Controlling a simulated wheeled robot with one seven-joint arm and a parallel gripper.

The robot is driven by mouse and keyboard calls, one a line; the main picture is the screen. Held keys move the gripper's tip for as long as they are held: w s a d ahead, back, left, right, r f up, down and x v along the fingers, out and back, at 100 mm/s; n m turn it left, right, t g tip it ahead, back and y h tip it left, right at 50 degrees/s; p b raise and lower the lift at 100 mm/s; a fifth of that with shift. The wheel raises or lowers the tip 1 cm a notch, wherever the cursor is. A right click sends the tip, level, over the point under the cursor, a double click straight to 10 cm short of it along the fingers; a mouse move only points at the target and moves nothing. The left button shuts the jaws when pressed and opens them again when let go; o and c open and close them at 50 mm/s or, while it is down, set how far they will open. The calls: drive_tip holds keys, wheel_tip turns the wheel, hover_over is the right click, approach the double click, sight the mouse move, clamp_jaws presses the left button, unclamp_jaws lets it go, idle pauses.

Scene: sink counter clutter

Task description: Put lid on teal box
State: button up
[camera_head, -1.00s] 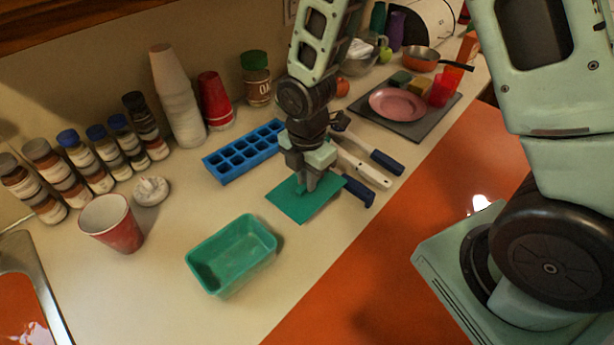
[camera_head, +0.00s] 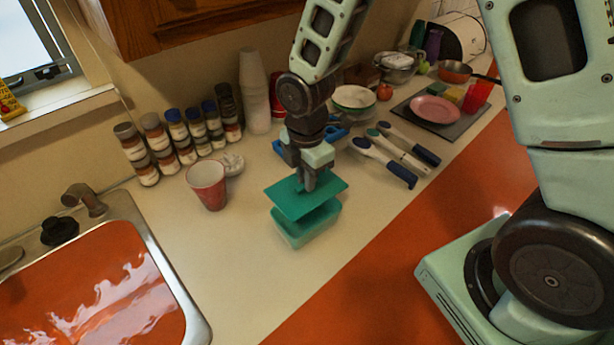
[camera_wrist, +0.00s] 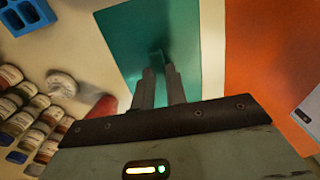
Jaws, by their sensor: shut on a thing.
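The teal lid (camera_head: 307,197) is a flat rectangle held level just above the teal box. My gripper (camera_head: 310,186) is shut on the raised part in the lid's middle. The teal box (camera_head: 306,228) stands on the counter under the lid, and the lid hides most of its opening. I cannot tell whether the lid touches the rim. In the wrist view the lid (camera_wrist: 165,30) fills the space beyond my gripper (camera_wrist: 162,85), and the box is hidden behind it.
A red cup (camera_head: 208,187) stands left of the box, with several spice jars (camera_head: 180,140) behind it. The sink (camera_head: 95,280) is at the left. Several blue-handled utensils (camera_head: 390,160) lie to the right. Counter in front of the cup is clear.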

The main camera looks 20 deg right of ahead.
wheel_tip(320, 180, down, 6)
drive_tip(key=b, duration=0.4)
drive_tip(key=shift+b, duration=0.35)
drive_tip(key=shift+f, duration=0.5)
idle(1.1)
idle(0.4)
drive_tip(key=o, duration=0.8)
drive_tip(key=shift+o, duration=0.2)
drive_tip(key=shift+r, duration=0.1)
drive_tip(key=shift+r+p, duration=3.45)
drive_tip(key=shift+r, duration=0.5)
